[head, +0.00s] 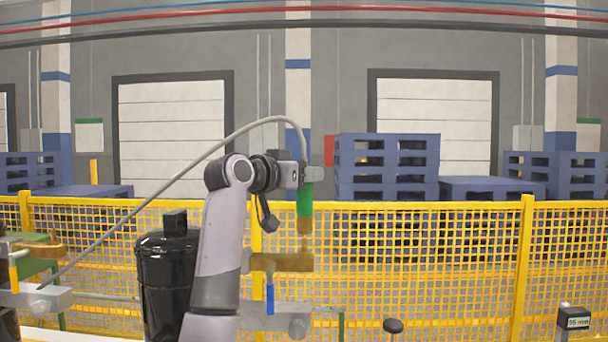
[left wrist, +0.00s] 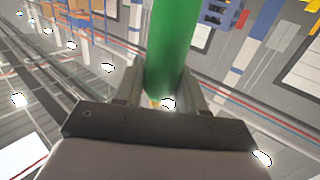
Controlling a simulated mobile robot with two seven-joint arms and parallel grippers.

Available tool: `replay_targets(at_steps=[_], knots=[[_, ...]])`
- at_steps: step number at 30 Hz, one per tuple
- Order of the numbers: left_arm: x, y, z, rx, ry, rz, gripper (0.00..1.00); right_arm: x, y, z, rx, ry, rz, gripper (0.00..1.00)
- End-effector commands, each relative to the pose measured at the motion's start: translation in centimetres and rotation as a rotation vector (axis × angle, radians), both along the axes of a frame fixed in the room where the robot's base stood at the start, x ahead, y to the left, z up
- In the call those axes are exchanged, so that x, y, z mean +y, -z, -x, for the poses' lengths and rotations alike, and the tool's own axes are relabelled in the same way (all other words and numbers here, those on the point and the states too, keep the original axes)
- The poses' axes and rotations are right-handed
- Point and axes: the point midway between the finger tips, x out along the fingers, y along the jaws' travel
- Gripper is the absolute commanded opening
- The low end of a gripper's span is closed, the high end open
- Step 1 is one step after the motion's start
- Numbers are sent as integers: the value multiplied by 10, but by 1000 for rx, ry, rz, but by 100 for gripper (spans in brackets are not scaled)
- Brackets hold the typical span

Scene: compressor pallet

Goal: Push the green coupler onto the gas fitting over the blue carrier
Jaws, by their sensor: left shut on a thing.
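My left gripper (head: 304,177) is shut on the green coupler (head: 304,201), which hangs upright below the jaws with a grey hose arching from its top. In the left wrist view the green coupler (left wrist: 172,50) stands between the two fingers. Just under it in the head view is a short brass piece (head: 304,228), in line above a brass block (head: 282,262). I cannot tell whether this piece belongs to the coupler or the gas fitting, or whether they touch. A blue upright part (head: 270,298) sits below the brass block. My right gripper is not in view.
A black tank (head: 166,265) stands left of my arm. A similar brass fitting with a yellow part (head: 14,270) is at far left. A yellow mesh fence (head: 430,250) runs behind, with blue pallets (head: 387,170) beyond. A small display box (head: 574,318) is at lower right.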

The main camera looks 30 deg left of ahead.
Motion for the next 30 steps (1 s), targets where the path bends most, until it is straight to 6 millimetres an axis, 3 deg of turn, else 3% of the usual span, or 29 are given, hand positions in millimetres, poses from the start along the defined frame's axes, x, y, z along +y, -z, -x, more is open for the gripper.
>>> replay_targets(at_steps=[17, 30], knots=[[0, -1, 0, -3, 0, 0, 0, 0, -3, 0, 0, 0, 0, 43], [0, 10, 0, -2, 0, 0, 0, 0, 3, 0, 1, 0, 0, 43]])
